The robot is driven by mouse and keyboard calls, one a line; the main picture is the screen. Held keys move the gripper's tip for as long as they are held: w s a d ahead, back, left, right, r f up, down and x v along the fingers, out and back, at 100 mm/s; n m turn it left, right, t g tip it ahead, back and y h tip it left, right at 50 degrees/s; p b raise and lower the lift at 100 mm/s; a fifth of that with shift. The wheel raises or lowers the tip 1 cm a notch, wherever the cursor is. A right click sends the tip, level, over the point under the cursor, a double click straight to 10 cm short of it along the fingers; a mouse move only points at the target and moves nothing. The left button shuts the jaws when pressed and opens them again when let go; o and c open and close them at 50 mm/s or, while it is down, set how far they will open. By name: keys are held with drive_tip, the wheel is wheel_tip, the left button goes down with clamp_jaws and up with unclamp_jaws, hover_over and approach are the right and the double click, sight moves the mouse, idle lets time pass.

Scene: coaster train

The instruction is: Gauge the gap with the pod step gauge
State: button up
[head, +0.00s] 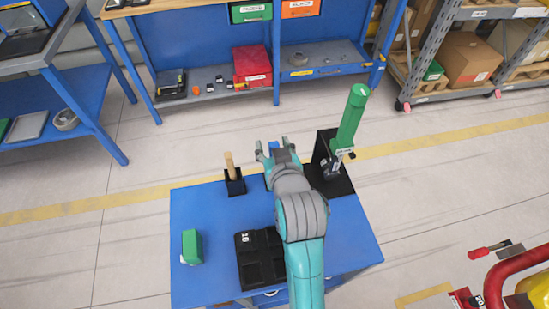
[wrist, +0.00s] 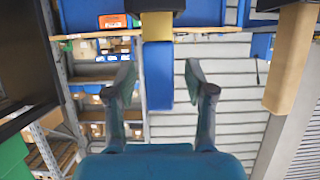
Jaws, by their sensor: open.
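My gripper (head: 273,148) is open above the far edge of the blue table. In the wrist view its fingers (wrist: 158,70) stand apart, with a narrow blue block (wrist: 157,90) with a tan band (wrist: 157,26) showing between them. I see no finger clearly touching it. This block may be the pod step gauge; I see no readable label on it. In the head view the gripper and arm mostly hide it. I cannot make out the gap to be gauged.
On the blue table (head: 205,218), a wooden handle (head: 230,165) stands in a black holder to the gripper's left. A black tray (head: 247,266) and green block (head: 191,246) lie nearer.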

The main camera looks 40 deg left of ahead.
drive_tip(key=shift+w+a+f, duration=0.25)
drive_tip(key=shift+w+a, duration=0.15)
clamp_jaws()
drive_tip(key=shift+r, duration=0.1)
wheel_tip(320, 180, up, 10)
idle(0.5)
